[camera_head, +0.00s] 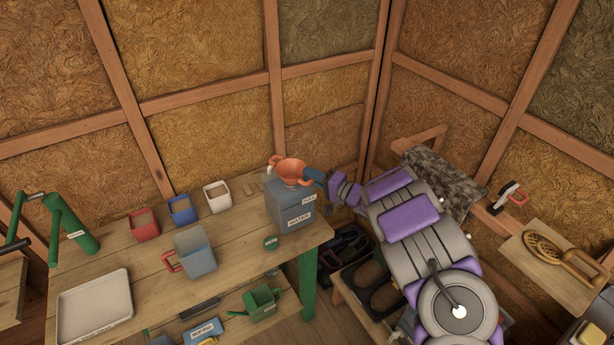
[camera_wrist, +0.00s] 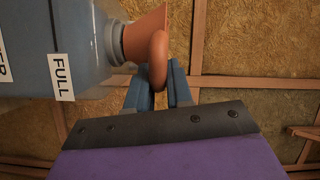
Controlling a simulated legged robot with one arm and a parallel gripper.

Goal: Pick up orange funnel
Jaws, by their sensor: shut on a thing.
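The orange funnel (camera_head: 289,168) sits at the top of the grey-blue water container (camera_head: 291,208), at the right end of the workbench. In the wrist view the funnel (camera_wrist: 149,34) is beside the container's grey neck (camera_wrist: 114,43), and I cannot tell whether its spout is still inside. My gripper (camera_head: 309,174) reaches in from the right at the funnel's side. In the wrist view its blue fingers (camera_wrist: 162,80) are shut on the funnel's looped handle (camera_wrist: 158,60). The container (camera_wrist: 50,40) carries a "FULL" label.
Red (camera_head: 145,224), blue (camera_head: 182,209) and white (camera_head: 217,196) square containers stand on the workbench, with a grey jug (camera_head: 195,252) in front. A pale tray (camera_head: 94,306) lies at left. A green watering can (camera_head: 262,302) is lower down. Insulated walls close off the back.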

